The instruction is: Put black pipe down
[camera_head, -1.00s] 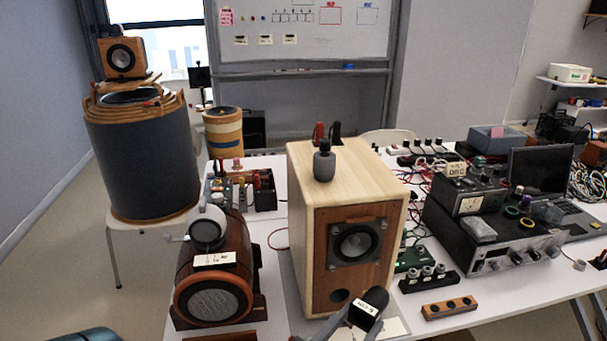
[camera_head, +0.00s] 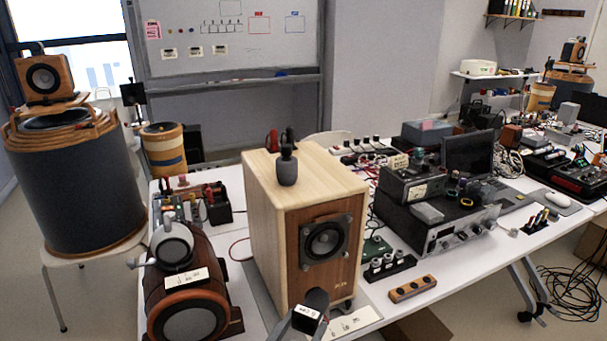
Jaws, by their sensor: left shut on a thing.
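My left gripper (camera_head: 306,315) is at the bottom edge, just in front of the wooden speaker box (camera_head: 272,240). Only a small part of it shows, with a white label on it. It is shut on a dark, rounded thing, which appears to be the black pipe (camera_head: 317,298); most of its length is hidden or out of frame. I cannot tell whether the pipe touches the table. My right gripper is not in view.
A brown barrel-shaped device (camera_head: 188,285) stands left of the box. A dark bottle-like thing (camera_head: 287,165) stands on the box. A wooden strip with knobs (camera_head: 412,288) and amplifiers (camera_head: 435,225) lie to the right. White table (camera_head: 480,262) is bare near its right front edge.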

